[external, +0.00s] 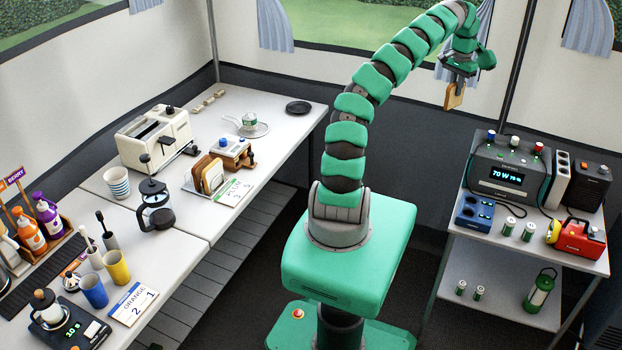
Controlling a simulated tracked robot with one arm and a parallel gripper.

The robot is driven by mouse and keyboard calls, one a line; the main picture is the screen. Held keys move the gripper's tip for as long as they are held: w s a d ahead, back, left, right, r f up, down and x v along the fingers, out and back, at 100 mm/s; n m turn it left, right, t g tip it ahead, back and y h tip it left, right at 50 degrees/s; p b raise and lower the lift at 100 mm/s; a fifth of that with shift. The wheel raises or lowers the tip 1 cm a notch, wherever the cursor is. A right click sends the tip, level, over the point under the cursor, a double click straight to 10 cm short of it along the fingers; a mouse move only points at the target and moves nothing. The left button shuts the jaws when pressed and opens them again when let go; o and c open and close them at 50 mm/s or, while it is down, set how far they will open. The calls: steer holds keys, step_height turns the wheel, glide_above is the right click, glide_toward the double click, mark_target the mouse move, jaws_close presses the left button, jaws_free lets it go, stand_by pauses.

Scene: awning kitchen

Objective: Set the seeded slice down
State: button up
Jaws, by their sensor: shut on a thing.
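My gripper (458,72) is raised high at the upper right, at the end of my green arm. It is shut on a slice of bread (454,96) that hangs below it, tan with a darker brown edge. Seeds on it are too small to make out. The slice is in the air, left of and above the shelf unit, touching no surface. A rack (212,176) on the left table holds several bread slices. A cream toaster (158,135) stands behind it. A small black plate (298,107) lies at the table's far end.
The left table (270,130) also carries a French press (154,204), cups, bottles and a lidded jar on a saucer. The shelf unit (525,240) at right holds a power station (508,172), batteries and a red device (577,238). Clear tabletop surrounds the black plate.

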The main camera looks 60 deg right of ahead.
steer(key=s+a+m, duration=0.1)
steer(key=s+a, duration=0.2)
steer(key=s, duration=0.3)
steer(key=s+a+f+m, duration=0.1)
steer(key=s+a+m, duration=0.15)
steer(key=s, duration=0.35)
steer(key=s+a+m, duration=0.1)
steer(key=s+a, duration=0.2)
steer(key=s, duration=0.3)
steer(key=m, duration=0.4)
glide_above(514, 216)
step_height(514, 216, down, 12)
steer(key=shift+n, duration=0.25)
steer(key=shift+f, duration=5.15)
steer(key=shift+f, duration=0.2)
steer(key=shift+f, duration=0.3)
steer(key=shift+f, duration=0.15)
steer(key=o, duration=0.8)
